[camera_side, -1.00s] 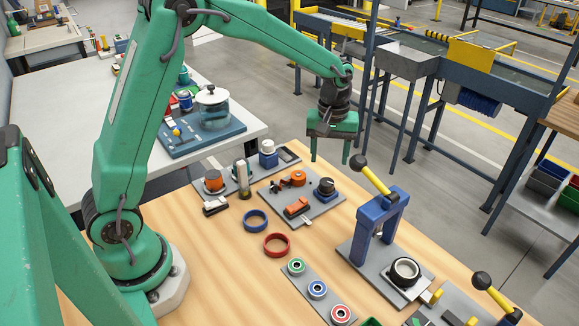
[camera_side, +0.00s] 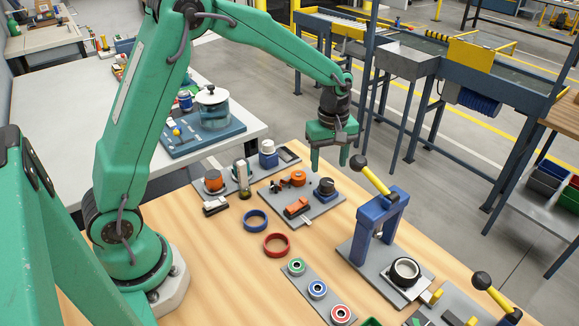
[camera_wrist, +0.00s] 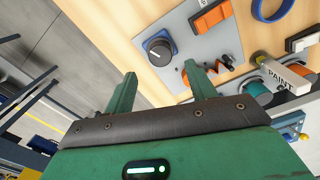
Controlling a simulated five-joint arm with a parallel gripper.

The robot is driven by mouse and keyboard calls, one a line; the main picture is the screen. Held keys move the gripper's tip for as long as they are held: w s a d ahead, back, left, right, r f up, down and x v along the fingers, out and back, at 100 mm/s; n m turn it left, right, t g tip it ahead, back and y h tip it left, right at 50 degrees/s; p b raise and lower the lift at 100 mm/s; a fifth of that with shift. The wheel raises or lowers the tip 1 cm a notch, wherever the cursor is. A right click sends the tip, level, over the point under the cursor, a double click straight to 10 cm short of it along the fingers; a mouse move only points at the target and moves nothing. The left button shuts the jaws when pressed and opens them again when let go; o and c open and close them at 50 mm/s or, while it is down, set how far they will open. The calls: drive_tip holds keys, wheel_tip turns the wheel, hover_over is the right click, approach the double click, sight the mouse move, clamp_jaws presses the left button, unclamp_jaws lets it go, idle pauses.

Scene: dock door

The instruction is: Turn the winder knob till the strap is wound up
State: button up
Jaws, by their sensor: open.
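A black round knob on a blue base (camera_side: 326,186) stands on a grey plate (camera_side: 318,207). It looks like the winder knob, and it also shows in the wrist view (camera_wrist: 160,48), with a pale mark on its top. An orange block (camera_side: 297,206) with a pale end lies on the same plate, as does an orange round part with a black star-shaped handle (camera_side: 296,179). I cannot make out which part is the strap. My gripper (camera_side: 329,165) is open and empty, pointing down above the plate's far side. In the wrist view its fingers (camera_wrist: 160,72) are apart, short of the knob.
A blue ring (camera_side: 255,212) and a red ring (camera_side: 277,236) lie on the wooden table left of the plate. A blue press frame with a yellow lever (camera_side: 378,222) stands to the right. Another plate with an orange-topped jar (camera_side: 213,181) is to the left.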

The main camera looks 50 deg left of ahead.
sight(327, 181)
drive_tip(key=shift+f, duration=2.95)
drive_tip(key=c, duration=1)
drive_tip(key=shift+m, duration=0.4)
drive_tip(key=m, duration=1.1)
drive_tip(key=shift+m, duration=0.3)
drive_tip(key=m, duration=1.1)
drive_tip(key=shift+r+m, duration=0.1)
drive_tip(key=shift+m, duration=0.3)
